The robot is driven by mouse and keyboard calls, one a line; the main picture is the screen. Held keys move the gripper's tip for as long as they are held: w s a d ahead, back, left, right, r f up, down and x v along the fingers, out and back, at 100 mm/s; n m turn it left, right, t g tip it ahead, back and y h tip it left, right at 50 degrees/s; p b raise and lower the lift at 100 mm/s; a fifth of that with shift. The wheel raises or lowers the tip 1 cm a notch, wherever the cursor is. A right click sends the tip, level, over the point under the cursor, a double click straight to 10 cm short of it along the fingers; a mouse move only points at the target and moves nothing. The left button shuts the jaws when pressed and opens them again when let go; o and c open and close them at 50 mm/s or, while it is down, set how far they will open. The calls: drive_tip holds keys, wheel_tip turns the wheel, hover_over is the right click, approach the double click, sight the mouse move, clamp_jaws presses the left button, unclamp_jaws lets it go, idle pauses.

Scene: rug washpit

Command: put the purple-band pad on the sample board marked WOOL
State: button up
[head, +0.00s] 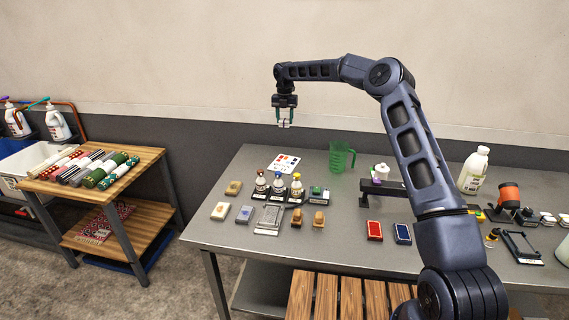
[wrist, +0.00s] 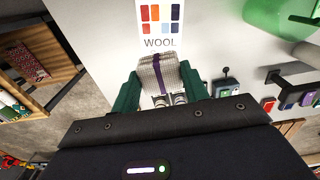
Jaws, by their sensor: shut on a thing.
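My gripper (head: 284,118) is shut on the purple-band pad (wrist: 160,75), a pale woven pad with a purple stripe across it. The pad shows small between the fingertips in the head view (head: 284,124). The sample board (wrist: 160,42) is white, with coloured swatches and the word WOOL. In the head view it lies flat near the back of the metal table (head: 284,163). My gripper and the pad are above the table, apart from the board. In the wrist view the pad appears just below the WOOL lettering and covers what lies behind it.
A green jug (head: 341,157) stands right of the board. Several small bottles (head: 279,185) stand in front of it, with brushes and pads nearby. Red (head: 375,230) and blue (head: 402,233) pads lie further right. A wooden rack (head: 140,157) holds rolled rugs at left.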

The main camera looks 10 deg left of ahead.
wheel_tip(320, 180, down, 20)
drive_tip(key=shift+r, duration=0.1)
idle(0.5)
drive_tip(key=o, duration=1)
drive_tip(key=shift+c, duration=0.2)
wheel_tip(320, 180, up, 12)
drive_tip(key=shift+r, duration=0.1)
